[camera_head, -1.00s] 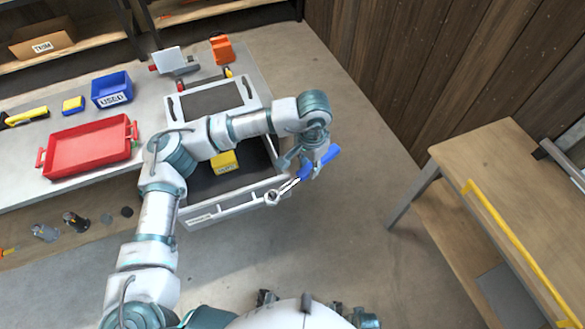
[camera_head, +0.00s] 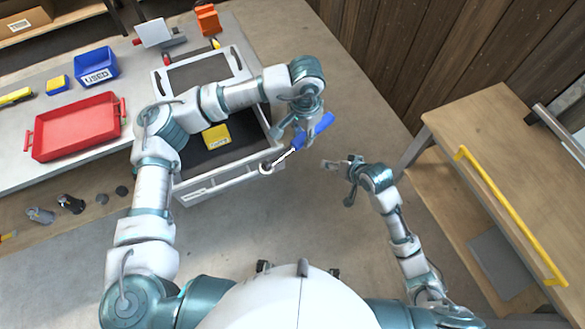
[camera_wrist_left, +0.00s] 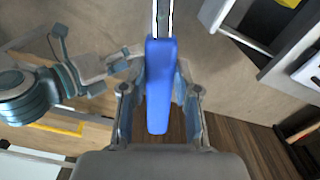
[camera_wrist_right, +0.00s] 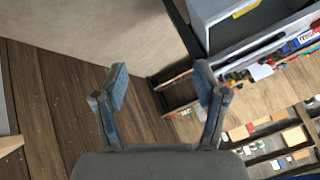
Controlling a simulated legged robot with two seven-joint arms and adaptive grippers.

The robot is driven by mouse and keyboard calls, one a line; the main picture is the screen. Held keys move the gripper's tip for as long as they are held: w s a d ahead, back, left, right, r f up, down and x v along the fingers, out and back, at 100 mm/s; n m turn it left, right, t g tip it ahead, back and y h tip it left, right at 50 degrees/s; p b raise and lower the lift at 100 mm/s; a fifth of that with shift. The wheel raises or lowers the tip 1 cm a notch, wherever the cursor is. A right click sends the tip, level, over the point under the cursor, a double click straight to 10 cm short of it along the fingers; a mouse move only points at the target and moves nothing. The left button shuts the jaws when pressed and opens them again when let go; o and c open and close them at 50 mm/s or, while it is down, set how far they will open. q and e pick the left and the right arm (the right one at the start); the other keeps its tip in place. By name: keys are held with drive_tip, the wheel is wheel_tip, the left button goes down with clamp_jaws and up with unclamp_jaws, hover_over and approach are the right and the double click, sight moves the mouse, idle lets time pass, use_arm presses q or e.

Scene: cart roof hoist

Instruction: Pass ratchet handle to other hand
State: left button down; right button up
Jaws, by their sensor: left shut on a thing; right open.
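The ratchet handle has a blue grip (camera_head: 316,130) and a metal shaft ending in a round head (camera_head: 267,168). My left gripper (camera_head: 302,122) is shut on the blue grip and holds it in the air beside the open drawer. In the left wrist view the blue grip (camera_wrist_left: 160,85) lies between the two fingers, with the shaft pointing away. My right gripper (camera_head: 340,178) is open and empty, below and to the right of the handle, apart from it. In the right wrist view the fingers (camera_wrist_right: 162,92) are spread with nothing between them.
A white cart with an open drawer (camera_head: 240,180) holds a yellow box (camera_head: 216,136). A red tray (camera_head: 75,130) and a blue bin (camera_head: 95,66) stand on the grey bench at left. A wooden table (camera_head: 500,130) with a yellow rail (camera_head: 510,215) stands at right.

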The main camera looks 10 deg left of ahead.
drive_tip(key=s+a+r+n+y, duration=0.1)
drive_tip(key=s+a+r, duration=0.1)
drive_tip(key=r, duration=0.6)
drive_tip(key=s+a+r+n, duration=0.1)
drive_tip(key=s+a+r, duration=0.1)
drive_tip(key=r, duration=0.7)
use_arm(q)
drive_tip(key=shift+a, duration=0.15)
use_arm(e)
drive_tip(key=n, duration=0.7)
approach(266, 166)
drive_tip(key=shift+g+y, duration=0.4)
drive_tip(key=x, duration=0.6)
drive_tip(key=d+x, duration=0.1)
drive_tip(key=x, duration=0.1)
drive_tip(key=shift+w+a+f, duration=0.3)
drive_tip(key=shift+w+f, duration=0.1)
drive_tip(key=shift+w, duration=0.15)
drive_tip(key=shift+w+a+f, duration=0.2)
drive_tip(key=shift+a+f, duration=0.2)
use_arm(q)
drive_tip(key=shift+r, duration=0.1)
